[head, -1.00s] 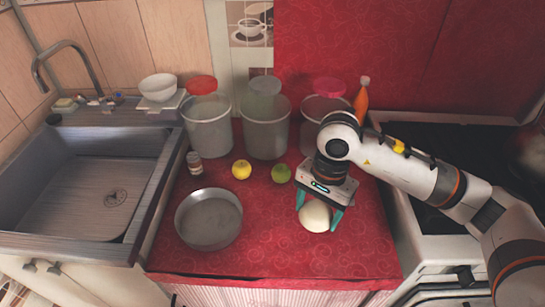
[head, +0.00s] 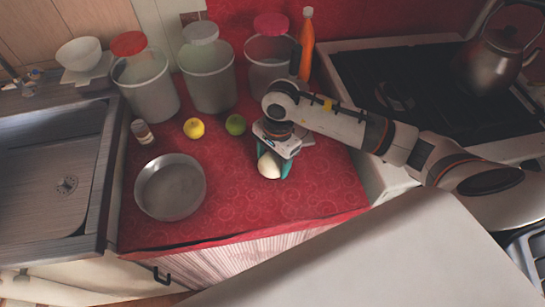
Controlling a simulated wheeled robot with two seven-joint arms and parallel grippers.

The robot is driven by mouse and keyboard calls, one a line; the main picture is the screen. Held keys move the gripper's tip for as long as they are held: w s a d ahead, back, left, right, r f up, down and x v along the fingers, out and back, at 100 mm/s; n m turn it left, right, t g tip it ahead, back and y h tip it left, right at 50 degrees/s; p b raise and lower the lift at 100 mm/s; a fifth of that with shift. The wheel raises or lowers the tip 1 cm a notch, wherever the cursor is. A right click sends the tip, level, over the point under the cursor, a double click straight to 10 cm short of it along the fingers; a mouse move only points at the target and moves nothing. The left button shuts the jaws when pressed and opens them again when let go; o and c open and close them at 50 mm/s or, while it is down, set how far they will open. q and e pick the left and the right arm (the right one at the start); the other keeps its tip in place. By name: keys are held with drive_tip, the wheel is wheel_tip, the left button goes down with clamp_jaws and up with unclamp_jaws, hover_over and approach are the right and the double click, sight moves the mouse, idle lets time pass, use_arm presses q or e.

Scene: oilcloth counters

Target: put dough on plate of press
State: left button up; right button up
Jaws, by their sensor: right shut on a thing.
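The dough (head: 269,166) is a pale, rounded lump at the right part of the red counter in the head view. My right gripper (head: 273,168) reaches over it from the right, with its teal fingers around the dough and shut on it. The gripper body hides the dough's upper part. I cannot tell whether the dough touches the cloth or hangs just above it. No press or press plate can be made out in the head view. My left gripper is not in view.
A metal bowl (head: 171,187), a yellow fruit (head: 194,128), a green fruit (head: 236,125) and a small jar (head: 142,131) stand on the red cloth (head: 230,215). Tall canisters (head: 208,78) and an orange bottle (head: 306,45) line the back. A stove with a kettle (head: 489,62) lies right, a sink (head: 50,185) left.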

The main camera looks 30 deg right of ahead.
drive_tip(key=shift+f, duration=0.2)
drive_tip(key=shift+f, duration=0.1)
drive_tip(key=o, duration=1.1)
drive_tip(key=shift+c, duration=0.2)
